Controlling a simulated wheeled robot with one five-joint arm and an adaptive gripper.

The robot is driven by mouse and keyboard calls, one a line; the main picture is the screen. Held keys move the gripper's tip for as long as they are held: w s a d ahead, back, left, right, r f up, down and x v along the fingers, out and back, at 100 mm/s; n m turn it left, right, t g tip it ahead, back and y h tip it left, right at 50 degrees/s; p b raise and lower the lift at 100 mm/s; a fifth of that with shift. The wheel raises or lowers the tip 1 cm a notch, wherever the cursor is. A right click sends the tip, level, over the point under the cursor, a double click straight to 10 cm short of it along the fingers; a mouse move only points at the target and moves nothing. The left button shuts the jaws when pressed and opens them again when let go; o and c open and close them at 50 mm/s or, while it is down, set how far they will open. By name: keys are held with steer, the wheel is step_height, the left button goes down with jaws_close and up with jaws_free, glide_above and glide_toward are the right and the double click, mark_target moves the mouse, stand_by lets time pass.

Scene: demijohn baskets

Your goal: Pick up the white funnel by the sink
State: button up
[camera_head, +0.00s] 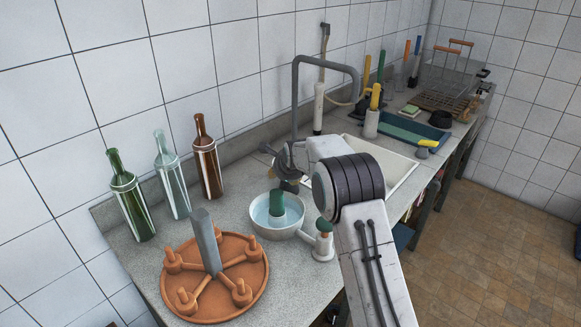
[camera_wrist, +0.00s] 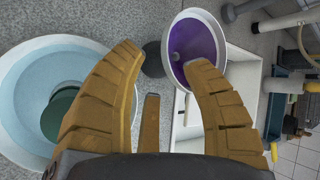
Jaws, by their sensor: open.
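A white-rimmed round vessel with a purple inside (camera_wrist: 181,42), which looks like the white funnel, shows in the wrist view by the white sink (camera_wrist: 240,75). It lies beyond my fingertips, partly behind the right finger. I cannot make out its spout. In the head view the funnel is not clear; my arm and gripper cover that spot beside the sink (camera_head: 401,178). My gripper (camera_wrist: 164,62) has its two brown fingers wide apart, with nothing held between them. In the head view my gripper (camera_head: 283,163) hangs over the counter at the sink's near end.
A white bowl (camera_wrist: 20,70) of pale blue liquid with a green piece in it is left of my gripper; the head view shows it too (camera_head: 262,226). An orange pronged disc (camera_head: 250,275), glass bottles (camera_head: 207,168) and a curved grey tap pipe (camera_head: 295,95) stand nearby.

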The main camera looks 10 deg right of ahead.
steer(key=shift+d+p+x, duration=0.1)
steer(key=shift+p+x, duration=1)
steer(key=shift+x, duration=0.15)
steer(key=shift+d+p+x, duration=0.15)
steer(key=shift+p+x, duration=0.9)
steer(key=shift+x, duration=0.25)
steer(key=shift+w+r, duration=0.15)
jaws_close()
